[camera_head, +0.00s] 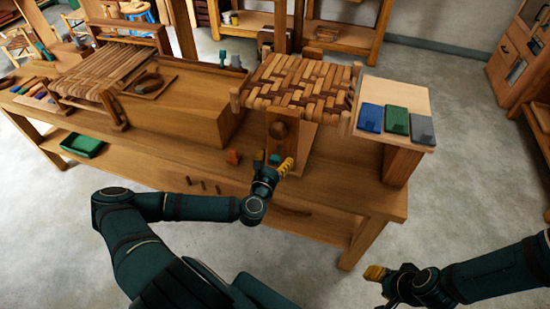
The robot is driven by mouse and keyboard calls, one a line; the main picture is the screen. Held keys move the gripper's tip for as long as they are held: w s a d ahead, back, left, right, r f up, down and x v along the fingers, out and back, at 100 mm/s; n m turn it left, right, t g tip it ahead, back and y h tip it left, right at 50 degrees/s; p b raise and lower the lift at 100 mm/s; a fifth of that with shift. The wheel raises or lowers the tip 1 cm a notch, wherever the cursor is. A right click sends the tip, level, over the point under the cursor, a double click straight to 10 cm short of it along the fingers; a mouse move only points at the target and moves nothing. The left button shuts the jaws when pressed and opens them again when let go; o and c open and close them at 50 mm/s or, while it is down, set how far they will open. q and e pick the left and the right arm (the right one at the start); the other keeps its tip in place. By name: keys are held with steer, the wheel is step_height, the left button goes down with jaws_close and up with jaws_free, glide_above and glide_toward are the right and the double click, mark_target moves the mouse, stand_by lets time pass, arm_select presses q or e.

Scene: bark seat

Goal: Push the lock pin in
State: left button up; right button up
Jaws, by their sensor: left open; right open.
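My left gripper (273,162) is at the front of the workbench, below the woven bark seat (303,82). Its yellow-tipped fingers are apart. A small teal piece (275,158) shows between or just behind the fingers; I cannot tell if they touch it. An upright wooden block with a round brown knob (279,131) stands just beyond, under the seat's front edge. A small orange-red piece (233,157) lies on the bench left of the gripper. I cannot tell which piece is the lock pin. My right gripper (377,280) is open and empty, above the floor at lower right.
A pale board (392,90) with blue, green and grey blocks stands right of the seat. A large wooden box (190,105) and a slatted frame (110,70) fill the bench's left. A green tray (82,146) sits on the lower shelf. Floor at right is clear.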

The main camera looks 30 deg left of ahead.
arm_select(q)
jaws_close()
steer(key=b+x, duration=0.1)
steer(key=x, duration=0.1)
steer(key=shift+w, duration=0.4)
steer(key=shift+a+r, duration=0.1)
jaws_free()
